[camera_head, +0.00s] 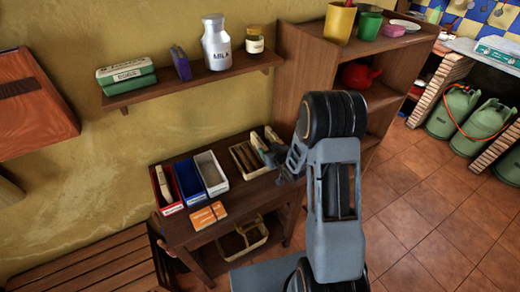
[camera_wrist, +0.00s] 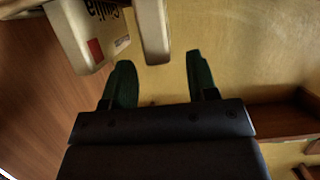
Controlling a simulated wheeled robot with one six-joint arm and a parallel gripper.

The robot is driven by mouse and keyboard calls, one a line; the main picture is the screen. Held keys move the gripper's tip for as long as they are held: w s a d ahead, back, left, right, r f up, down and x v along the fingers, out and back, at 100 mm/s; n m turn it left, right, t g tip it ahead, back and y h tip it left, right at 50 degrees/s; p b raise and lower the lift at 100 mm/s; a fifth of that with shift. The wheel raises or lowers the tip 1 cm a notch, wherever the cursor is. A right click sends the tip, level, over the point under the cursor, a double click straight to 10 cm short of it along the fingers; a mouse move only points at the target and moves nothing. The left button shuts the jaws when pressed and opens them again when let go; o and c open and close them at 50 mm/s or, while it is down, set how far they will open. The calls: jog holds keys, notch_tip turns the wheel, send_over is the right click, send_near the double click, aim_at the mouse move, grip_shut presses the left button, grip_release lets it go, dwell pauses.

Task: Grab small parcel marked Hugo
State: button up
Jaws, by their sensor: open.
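My gripper (camera_wrist: 159,66) is open in the wrist view, its two dark green fingers apart with nothing between them. Just beyond the fingertips stands a narrow beige parcel (camera_wrist: 152,30), seen edge-on; its marking is not visible. To its left is a larger pale parcel (camera_wrist: 88,38) with a red patch and upside-down lettering that looks like "Giulia". In the head view my gripper (camera_head: 280,157) is at the right end of the small table, close beside pale parcels (camera_head: 259,143) standing at the wooden rack. No label reading Hugo is legible.
The table (camera_head: 240,205) also bears a red bin (camera_head: 178,205), a blue bin (camera_head: 188,182), a white bin (camera_head: 213,177), a wooden rack (camera_head: 241,162) and orange boxes (camera_head: 205,216). A wall shelf (camera_head: 185,85) hangs above; a tall shelf unit (camera_head: 308,65) stands behind my arm.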

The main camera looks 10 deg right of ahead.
aim_at(264, 147)
jog(key=shift+p+x, duration=0.5)
jog(key=shift+x, duration=1.6)
jog(key=shift+s, duration=0.1)
jog(key=shift+c, duration=0.3)
grip_shut()
